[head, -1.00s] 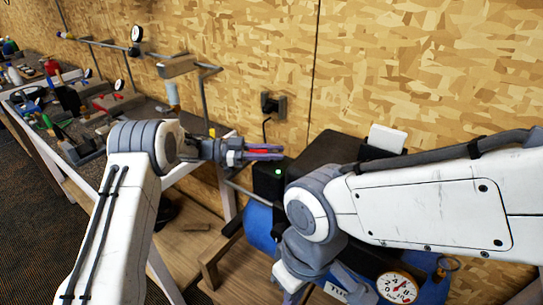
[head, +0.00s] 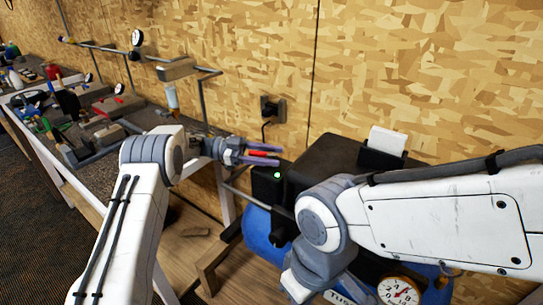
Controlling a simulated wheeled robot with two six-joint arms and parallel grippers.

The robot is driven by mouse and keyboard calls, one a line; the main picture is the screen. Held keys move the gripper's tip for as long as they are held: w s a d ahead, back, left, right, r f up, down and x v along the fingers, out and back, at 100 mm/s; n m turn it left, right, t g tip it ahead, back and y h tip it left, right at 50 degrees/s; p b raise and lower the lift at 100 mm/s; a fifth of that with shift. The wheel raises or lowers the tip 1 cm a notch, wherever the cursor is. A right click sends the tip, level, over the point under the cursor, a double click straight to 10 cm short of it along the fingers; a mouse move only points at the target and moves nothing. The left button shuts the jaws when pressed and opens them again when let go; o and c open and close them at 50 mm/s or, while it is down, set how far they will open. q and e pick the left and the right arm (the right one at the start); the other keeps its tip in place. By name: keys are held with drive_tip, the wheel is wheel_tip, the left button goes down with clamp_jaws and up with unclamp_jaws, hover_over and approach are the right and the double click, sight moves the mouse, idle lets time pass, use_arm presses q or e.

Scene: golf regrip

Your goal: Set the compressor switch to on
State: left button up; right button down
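The compressor has a blue tank (head: 258,228) and a black box (head: 266,187) with a lit green light (head: 277,175). A small red part (head: 263,153) shows just above that box, between the fingers of my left gripper (head: 264,154). It may be the switch; I cannot tell whether it is on the box or whether the fingers touch it. The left fingers are apart. My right arm covers the compressor's middle. My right gripper (head: 335,288) is partly seen low in the view, and its fingers are unclear.
A pressure gauge (head: 398,291) sits at the compressor's front. A black holder with a white card (head: 387,141) stands behind my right arm. A wall outlet (head: 272,107) holds a plug with a cord. A cluttered workbench (head: 95,175) runs along the left.

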use_arm(q)
drive_tip(key=shift+w+a+f, duration=0.1)
drive_tip(key=shift+w+a, duration=0.05)
drive_tip(key=shift+a, duration=0.3)
drive_tip(key=b+v, duration=0.2)
drive_tip(key=v, duration=0.7)
drive_tip(key=shift+a, duration=0.2)
